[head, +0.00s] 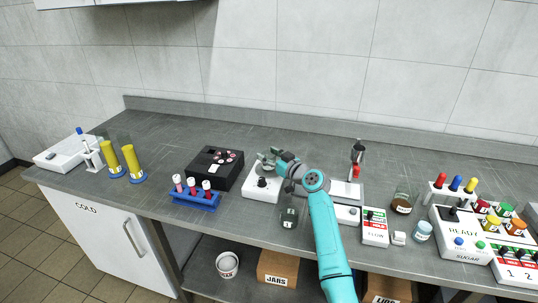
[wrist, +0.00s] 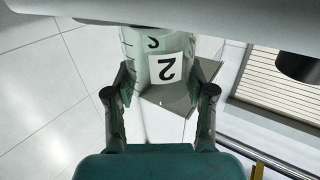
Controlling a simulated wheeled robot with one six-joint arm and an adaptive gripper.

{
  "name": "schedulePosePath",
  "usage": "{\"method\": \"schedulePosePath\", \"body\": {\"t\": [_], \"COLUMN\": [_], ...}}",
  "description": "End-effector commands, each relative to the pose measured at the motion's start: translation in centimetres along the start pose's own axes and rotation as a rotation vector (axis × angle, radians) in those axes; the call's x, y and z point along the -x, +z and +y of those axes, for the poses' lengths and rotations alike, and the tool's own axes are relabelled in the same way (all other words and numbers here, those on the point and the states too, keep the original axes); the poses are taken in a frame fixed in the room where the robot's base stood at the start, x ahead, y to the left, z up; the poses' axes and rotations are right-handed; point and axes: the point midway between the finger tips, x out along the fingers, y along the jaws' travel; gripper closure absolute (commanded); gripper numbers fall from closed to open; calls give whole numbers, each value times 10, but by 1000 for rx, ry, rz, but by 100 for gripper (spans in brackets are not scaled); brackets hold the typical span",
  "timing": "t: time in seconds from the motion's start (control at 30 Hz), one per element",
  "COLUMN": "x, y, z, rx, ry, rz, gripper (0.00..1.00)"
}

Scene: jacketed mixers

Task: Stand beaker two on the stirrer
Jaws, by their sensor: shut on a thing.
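Beaker two (wrist: 182,45) is a clear, greenish glass with a white label bearing a black 2, upside down in the wrist view. My gripper (wrist: 160,88) is shut on it, with one dark finger on each side. In the head view my gripper (head: 272,158) is at the back of a white box with a black knob, which looks like the stirrer (head: 256,192). The beaker is mostly hidden by the gripper there, and I cannot tell whether its base touches the stirrer.
A black box (head: 228,174) and a blue rack (head: 196,199) of tubes stand to the left. A small dark jar (head: 289,217) stands in front. A white stand (head: 345,190), a FLOW box (head: 375,228) and a brown jar (head: 402,203) are right of my arm.

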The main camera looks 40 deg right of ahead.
Motion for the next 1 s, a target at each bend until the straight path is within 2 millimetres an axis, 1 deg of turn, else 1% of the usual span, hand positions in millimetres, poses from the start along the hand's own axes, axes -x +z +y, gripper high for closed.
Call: {"method": "schedulePosePath", "body": {"t": [0.5, 0.53, 0.57, 0.6, 0.63, 0.9, 1.0], "x": [0, 0, 0, 0, 0, 0, 4], "y": [10, 9, 10, 10, 10, 12, 14], "z": [0, 0, 0, 0, 0, 0, 1], "rx": [-1, 0, -1, -1, -1, -2, -3], "ry": [1, 1, 1, 1, 1, 1, 1], "rz": [-1, -1, -1, -2, -2, -6, -7], "gripper": [87, 38, 31, 21, 17, 17, 17]}}
